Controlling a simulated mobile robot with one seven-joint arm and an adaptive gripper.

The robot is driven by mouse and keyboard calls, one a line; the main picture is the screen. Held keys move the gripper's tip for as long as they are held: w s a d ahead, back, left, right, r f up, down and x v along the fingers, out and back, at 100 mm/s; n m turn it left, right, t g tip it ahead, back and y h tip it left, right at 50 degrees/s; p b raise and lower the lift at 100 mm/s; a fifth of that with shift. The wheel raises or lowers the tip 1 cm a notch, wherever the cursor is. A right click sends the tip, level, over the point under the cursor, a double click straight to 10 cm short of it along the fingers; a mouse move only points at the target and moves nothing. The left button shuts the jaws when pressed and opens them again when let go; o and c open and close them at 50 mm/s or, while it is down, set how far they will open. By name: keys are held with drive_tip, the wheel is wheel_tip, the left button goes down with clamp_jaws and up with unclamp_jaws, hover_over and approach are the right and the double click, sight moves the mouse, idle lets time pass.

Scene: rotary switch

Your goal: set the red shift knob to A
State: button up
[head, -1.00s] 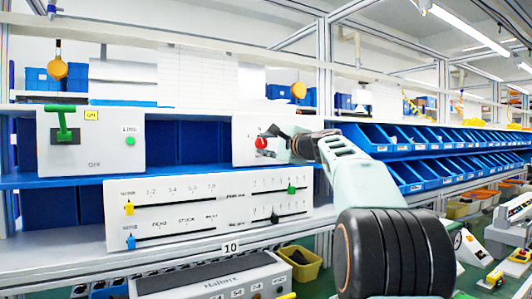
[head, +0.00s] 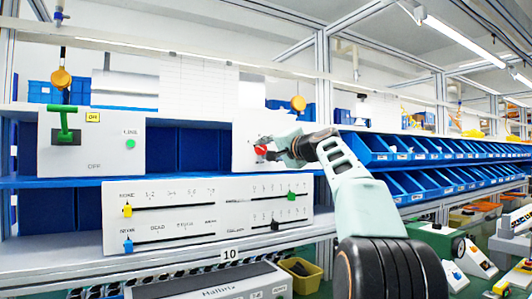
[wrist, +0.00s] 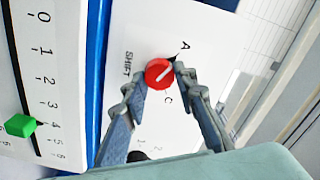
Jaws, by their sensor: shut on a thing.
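The red shift knob (head: 261,150) is on the white upper right panel in the head view. My gripper (wrist: 160,80) is shut on the knob, one finger on each side. In the head view my gripper (head: 276,154) reaches the knob from the right and hides part of the panel.
A slider panel (head: 165,208) with a green slider (wrist: 20,125) lies below the knob's panel. A white box with a green lever (head: 64,128) stands at the left. Blue bins (head: 390,146) line the shelf to the right.

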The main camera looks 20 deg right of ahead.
drive_tip(key=shift+f, duration=0.1)
idle(0.4)
drive_tip(key=o, duration=1.2)
drive_tip(key=shift+c, duration=0.2)
drive_tip(key=shift+s, duration=0.1)
drive_tip(key=s+d, duration=0.2)
drive_tip(key=s, duration=0.9)
drive_tip(key=shift+s+d, duration=0.15)
drive_tip(key=shift+s, duration=0.15)
